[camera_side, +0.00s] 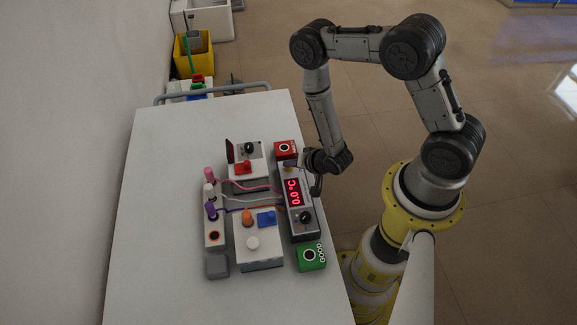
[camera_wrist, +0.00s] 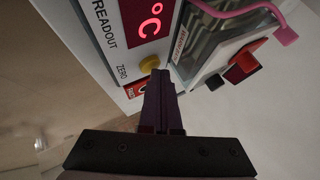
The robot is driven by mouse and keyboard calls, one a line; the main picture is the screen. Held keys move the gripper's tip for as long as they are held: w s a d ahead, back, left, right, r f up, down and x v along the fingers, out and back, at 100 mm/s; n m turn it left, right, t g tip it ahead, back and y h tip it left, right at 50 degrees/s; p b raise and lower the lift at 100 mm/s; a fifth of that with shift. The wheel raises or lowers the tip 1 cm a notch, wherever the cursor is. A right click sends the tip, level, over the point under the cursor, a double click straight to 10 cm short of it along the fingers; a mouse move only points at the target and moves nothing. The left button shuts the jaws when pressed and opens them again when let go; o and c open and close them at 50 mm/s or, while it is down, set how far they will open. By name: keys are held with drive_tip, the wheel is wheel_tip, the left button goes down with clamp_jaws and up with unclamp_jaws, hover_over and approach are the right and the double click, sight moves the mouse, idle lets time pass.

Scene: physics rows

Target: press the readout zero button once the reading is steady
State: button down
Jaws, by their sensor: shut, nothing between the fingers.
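The readout (camera_side: 297,220) is a long dark-sided box near the table's right edge, its red display showing "0.0 °C" in the side view. In the wrist view, part of the readout face (camera_wrist: 97,52) shows, with "°C" lit. Its yellow zero button (camera_wrist: 149,63) sits beside the "ZERO" label. My gripper (camera_wrist: 160,73) is shut and empty. Its fingertips are right at the button's lower right edge in the wrist view; I cannot tell whether they touch it. In the side view my gripper (camera_side: 293,164) is over the readout's far end.
A red box (camera_side: 285,149) stands beyond the readout and a green box (camera_side: 311,256) at its near end. To the left are white units with knobs (camera_side: 259,241), a unit with a red switch (camera_side: 243,168), and a plug strip (camera_side: 214,232) with cables. The table's left side is clear.

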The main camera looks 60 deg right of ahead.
sight(291, 170)
drive_tip(key=shift+r, duration=0.75)
drive_tip(key=shift+r, duration=2.55)
